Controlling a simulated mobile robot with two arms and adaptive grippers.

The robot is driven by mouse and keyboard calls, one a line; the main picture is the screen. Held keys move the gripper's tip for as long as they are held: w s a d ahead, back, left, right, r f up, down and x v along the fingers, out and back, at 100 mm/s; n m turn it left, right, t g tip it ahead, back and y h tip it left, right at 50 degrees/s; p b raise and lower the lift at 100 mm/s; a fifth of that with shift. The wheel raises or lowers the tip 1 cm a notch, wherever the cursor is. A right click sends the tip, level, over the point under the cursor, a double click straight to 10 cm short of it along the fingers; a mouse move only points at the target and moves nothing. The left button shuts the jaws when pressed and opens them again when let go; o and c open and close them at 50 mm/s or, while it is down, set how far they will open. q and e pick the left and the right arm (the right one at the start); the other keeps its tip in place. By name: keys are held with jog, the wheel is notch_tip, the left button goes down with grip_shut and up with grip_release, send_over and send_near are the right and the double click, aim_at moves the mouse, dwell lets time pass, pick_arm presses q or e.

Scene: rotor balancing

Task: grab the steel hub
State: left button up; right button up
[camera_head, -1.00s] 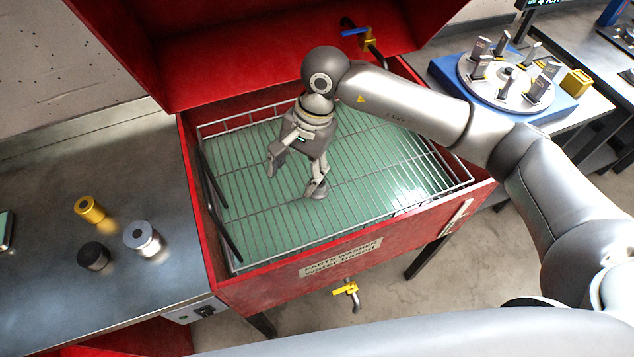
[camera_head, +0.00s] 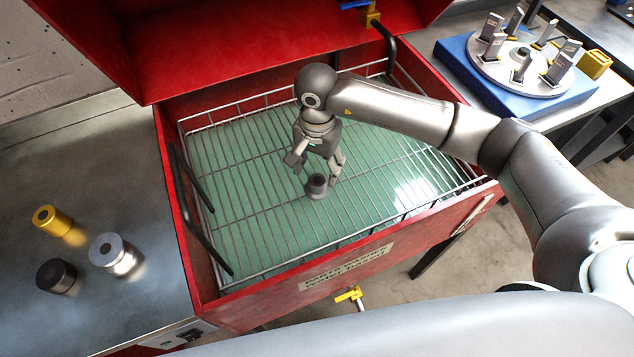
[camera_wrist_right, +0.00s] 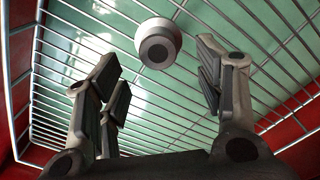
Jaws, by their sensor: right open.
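A grey metal hub (camera_head: 317,186), which looks like the steel hub, stands on the wire rack inside the red parts washer. It also shows in the right wrist view (camera_wrist_right: 158,43), as a pale round body with a dark centre, near the top between the fingers. My right gripper (camera_head: 314,166) is over the rack just behind and above the hub. Its fingers (camera_wrist_right: 160,85) are spread and empty, and the hub appears apart from them. My left gripper is not in view.
The washer's red walls (camera_head: 250,300) and wire basket rim (camera_head: 280,262) surround the hub. On the metal table at left stand a brass hub (camera_head: 52,220), a dark hub (camera_head: 57,276) and a silver hub (camera_head: 112,253). A blue rotor stand (camera_head: 500,95) is at right.

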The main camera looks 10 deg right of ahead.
aim_at(317, 179)
jog(key=shift+s+f+p, duration=0.15)
jog(key=shift+f+p, duration=0.25)
jog(key=shift+f, duration=0.2)
notch_tip(317, 179, down, 3)
jog(key=shift+s+a+f+p, duration=0.1)
jog(key=shift+s+f+p, duration=0.1)
jog(key=shift+p, duration=0.5)
jog(key=shift+w+f, duration=0.1)
jog(key=shift+f, duration=0.3)
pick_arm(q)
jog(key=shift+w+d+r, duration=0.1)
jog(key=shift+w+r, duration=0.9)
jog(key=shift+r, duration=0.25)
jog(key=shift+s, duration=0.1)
pick_arm(e)
jog(key=c, duration=0.5)
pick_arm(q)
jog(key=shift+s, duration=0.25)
pick_arm(e)
jog(key=c, duration=0.9)
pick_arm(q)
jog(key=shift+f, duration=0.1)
pick_arm(e)
jog(key=shift+o, duration=0.2)
jog(key=shift+r, duration=0.1)
